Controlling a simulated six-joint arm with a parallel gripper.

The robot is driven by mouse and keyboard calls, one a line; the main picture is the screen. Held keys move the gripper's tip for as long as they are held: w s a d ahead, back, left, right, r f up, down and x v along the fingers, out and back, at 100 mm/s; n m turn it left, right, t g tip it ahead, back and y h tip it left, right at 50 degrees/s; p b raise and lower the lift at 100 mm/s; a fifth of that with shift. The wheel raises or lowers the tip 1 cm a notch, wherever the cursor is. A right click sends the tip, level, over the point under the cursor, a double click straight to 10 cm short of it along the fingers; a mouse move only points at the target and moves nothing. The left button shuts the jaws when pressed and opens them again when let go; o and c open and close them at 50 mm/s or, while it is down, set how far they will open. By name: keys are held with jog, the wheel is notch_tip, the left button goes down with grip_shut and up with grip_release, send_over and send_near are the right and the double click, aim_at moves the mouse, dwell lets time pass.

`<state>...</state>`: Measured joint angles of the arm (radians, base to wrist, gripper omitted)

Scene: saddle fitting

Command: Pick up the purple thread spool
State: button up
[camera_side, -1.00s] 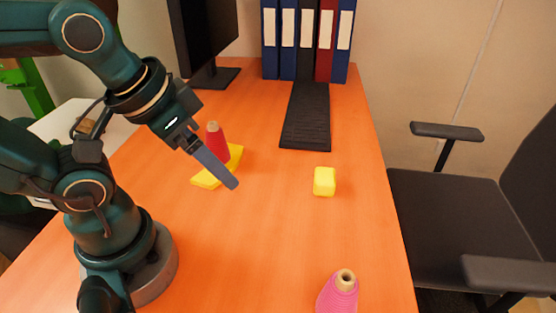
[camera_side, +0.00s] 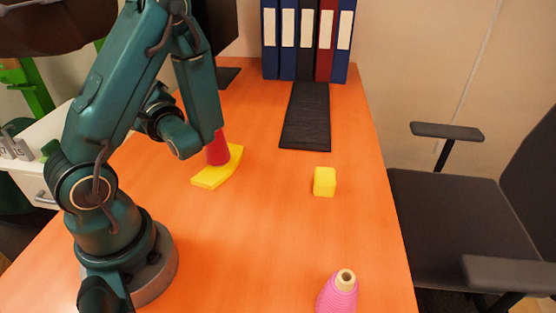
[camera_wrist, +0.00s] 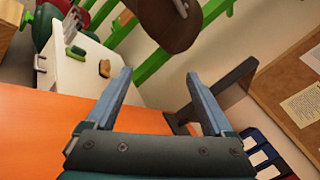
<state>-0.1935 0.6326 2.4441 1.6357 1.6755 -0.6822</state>
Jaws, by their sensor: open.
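The spool nearest to purple is a pink-magenta thread spool (camera_side: 338,293) with a tan core, upright at the front of the orange desk in the side view. A red spool (camera_side: 217,149) stands on a yellow curved piece (camera_side: 209,178), its top hidden behind my arm. My gripper (camera_wrist: 158,76) shows in the wrist view with two grey fingers apart and nothing between them. In the side view my gripper is hidden by my arm. The wrist view faces away from the spools, and neither spool shows in it.
A yellow block (camera_side: 324,181) sits mid-desk. A black keyboard (camera_side: 306,115) lies in front of several binders (camera_side: 305,40) at the back. A white cabinet (camera_wrist: 85,75) and green bars (camera_wrist: 150,68) show in the wrist view. The desk between block and pink spool is clear.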

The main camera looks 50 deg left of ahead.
jog(key=w+f+m+t, duration=0.2)
jog(key=f+m+t, duration=0.1)
jog(key=f+m, duration=0.2)
jog(key=w+f+m+t+h, duration=0.1)
jog(key=w+f+m+t, duration=0.1)
jog(key=f+m, duration=0.3)
jog(key=w+f+m+t+h, duration=0.1)
jog(key=w+f+m+t, duration=0.2)
jog(key=f, duration=0.3)
jog(key=shift+a+f+m+t, duration=0.1)
jog(key=shift+a+m+t, duration=0.15)
jog(key=shift+m+t, duration=0.6)
jog(key=shift+w+a, duration=0.25)
jog(key=shift+a, duration=0.25)
jog(key=shift+x, duration=3.25)
grip_shut()
